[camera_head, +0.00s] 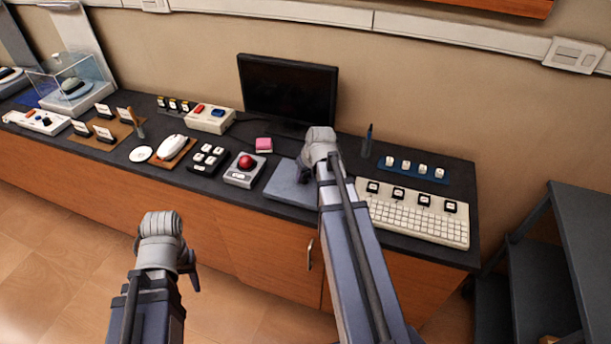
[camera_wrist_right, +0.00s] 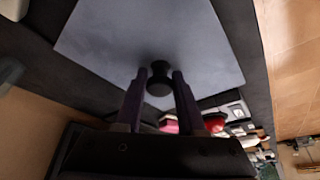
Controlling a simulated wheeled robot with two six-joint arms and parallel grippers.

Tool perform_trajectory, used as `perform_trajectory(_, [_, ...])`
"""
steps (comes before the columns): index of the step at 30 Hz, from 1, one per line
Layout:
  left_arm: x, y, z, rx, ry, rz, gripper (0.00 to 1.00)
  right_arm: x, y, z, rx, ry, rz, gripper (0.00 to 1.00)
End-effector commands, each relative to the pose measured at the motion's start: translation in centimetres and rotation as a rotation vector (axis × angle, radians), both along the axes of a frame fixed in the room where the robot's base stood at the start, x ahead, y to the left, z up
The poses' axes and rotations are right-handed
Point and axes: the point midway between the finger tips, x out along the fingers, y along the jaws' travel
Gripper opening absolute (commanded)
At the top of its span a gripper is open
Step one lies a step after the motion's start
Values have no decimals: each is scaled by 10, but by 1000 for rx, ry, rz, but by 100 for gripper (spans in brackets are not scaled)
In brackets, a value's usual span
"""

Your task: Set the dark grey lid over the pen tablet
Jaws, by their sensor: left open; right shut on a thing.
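The dark grey lid (camera_head: 288,189) is a flat bluish-grey panel at the front edge of the counter, left of the keyboard. In the right wrist view the lid (camera_wrist_right: 150,45) has a black knob (camera_wrist_right: 159,78) on it. My right gripper (camera_head: 304,176) is over the lid, and its two fingers (camera_wrist_right: 158,88) are shut on the knob. I cannot tell whether the lid rests on something or hangs just above it. The pen tablet is not visible. My left gripper (camera_head: 190,270) is open and empty, low in front of the counter.
A white keyboard (camera_head: 425,215) lies close right of the lid, and a red trackball (camera_head: 245,170) close left. A pink block (camera_head: 264,145) and a black monitor (camera_head: 288,90) stand behind. A blue key tray (camera_head: 412,170) and a pen holder (camera_head: 367,143) are at the back right.

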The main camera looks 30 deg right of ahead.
Motion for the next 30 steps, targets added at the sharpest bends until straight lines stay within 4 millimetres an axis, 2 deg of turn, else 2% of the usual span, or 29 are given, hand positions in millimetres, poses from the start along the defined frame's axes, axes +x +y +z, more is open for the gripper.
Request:
perform_trajectory(14, [0,0,-5,0,0,0,50,0,0,-5,0,0,0,0])
perform_trajectory(15, [0,0,-5,0,0,0,50,0,0,-5,0,0,0,42])
perform_trajectory(23, [0,0,-5,0,0,0,50,0,0,-5,0,0,0,71])
perform_trajectory(24, [0,0,-5,0,0,0,50,0,0,-5,0,0,0,73])
perform_trajectory(29, [0,0,-5,0,0,0,50,0,0,-5,0,0,0,73])
perform_trajectory(30, [0,0,-5,0,0,0,50,0,0,-5,0,0,0,78])
